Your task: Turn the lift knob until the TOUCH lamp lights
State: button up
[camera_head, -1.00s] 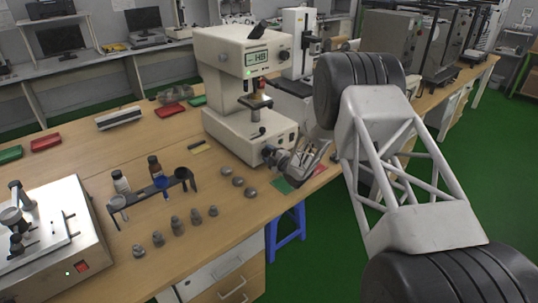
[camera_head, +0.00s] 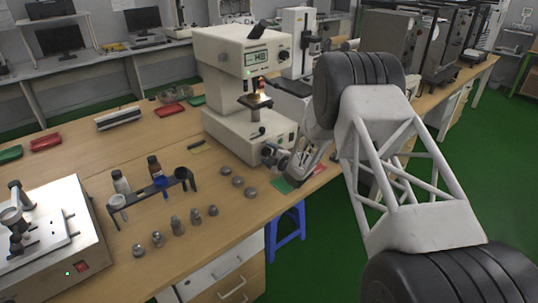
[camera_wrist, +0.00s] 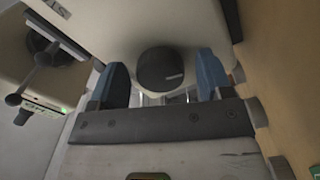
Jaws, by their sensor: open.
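The cream hardness tester (camera_head: 225,125) stands upright on the bench, its display lit. In the wrist view a dark round knob (camera_wrist: 160,68) with a pale mark on its face sticks out of the tester's base. My gripper (camera_wrist: 160,80) is open, with one blue finger on each side of the knob and gaps visible between. In the head view my gripper (camera_head: 272,154) is low at the right front of the tester's base, where it hides the knob. A small green light (camera_head: 249,73) shows on the tester's head; I cannot read which lamp it is.
A spoked handle (camera_wrist: 35,75) stands left of the knob in the wrist view. Several round metal pieces (camera_head: 238,181) and a rack with bottles (camera_head: 155,190) lie left of my gripper. A green mat (camera_head: 283,186) lies beneath it. A blue stool (camera_head: 287,238) stands below the bench edge.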

jog(key=shift+s, duration=0.1)
jog(key=shift+v, duration=3.85)
jog(key=shift+d+r, duration=0.1)
